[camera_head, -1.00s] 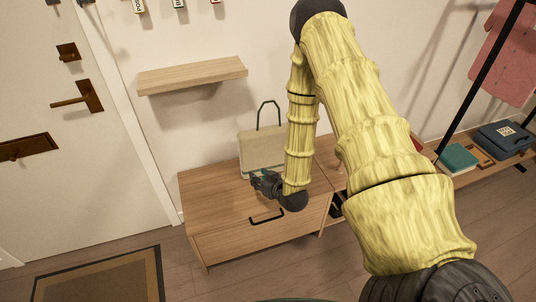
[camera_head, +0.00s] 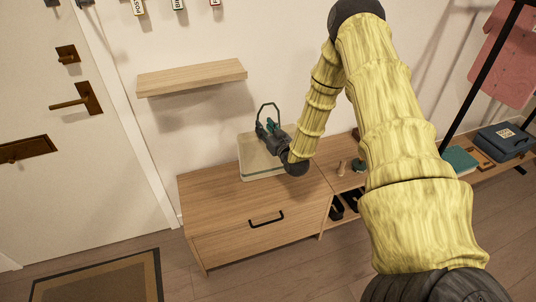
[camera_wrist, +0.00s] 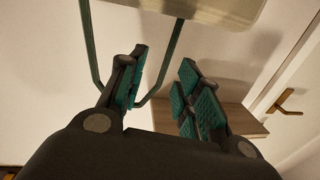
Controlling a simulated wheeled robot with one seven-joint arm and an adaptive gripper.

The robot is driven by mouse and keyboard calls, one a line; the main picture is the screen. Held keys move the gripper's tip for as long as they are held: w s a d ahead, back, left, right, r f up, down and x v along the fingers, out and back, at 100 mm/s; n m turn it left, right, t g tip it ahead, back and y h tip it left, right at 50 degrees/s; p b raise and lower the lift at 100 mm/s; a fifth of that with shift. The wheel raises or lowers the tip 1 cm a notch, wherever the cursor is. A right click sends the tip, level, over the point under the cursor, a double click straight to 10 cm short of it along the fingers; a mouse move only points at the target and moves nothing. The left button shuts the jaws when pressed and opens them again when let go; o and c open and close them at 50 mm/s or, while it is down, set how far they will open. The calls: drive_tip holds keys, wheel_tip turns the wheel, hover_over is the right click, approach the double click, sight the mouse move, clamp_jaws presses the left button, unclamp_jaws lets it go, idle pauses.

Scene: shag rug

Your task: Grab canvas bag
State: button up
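The cream canvas bag (camera_head: 256,160) stands on the wooden cabinet near the wall, its dark green handle (camera_head: 266,106) sticking up in a loop. My gripper (camera_head: 265,128) is at the bag's top edge, over the lower part of the handle. In the wrist view my gripper (camera_wrist: 160,88) is open, with teal-padded fingers apart. There the handle (camera_wrist: 168,60) runs down from the bag (camera_wrist: 215,8), and one side of its loop enters the space between the fingers. The left finger hides part of the loop. I cannot tell whether they touch.
The cabinet top (camera_head: 215,200) is clear in front of the bag. A wall shelf (camera_head: 192,76) hangs above and left of it. Small items (camera_head: 357,165) and shoes (camera_head: 350,200) sit on the lower bench to the right. A door (camera_head: 75,130) is at left.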

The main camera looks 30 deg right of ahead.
drive_tip(key=w, duration=0.2)
drive_tip(key=w+r+p, duration=0.1)
drive_tip(key=w, duration=0.1)
drive_tip(key=shift+a, duration=0.2)
drive_tip(key=shift+w+d+f, duration=0.1)
drive_tip(key=shift+w+f, duration=0.05)
drive_tip(key=shift+w, duration=0.5)
clamp_jaws()
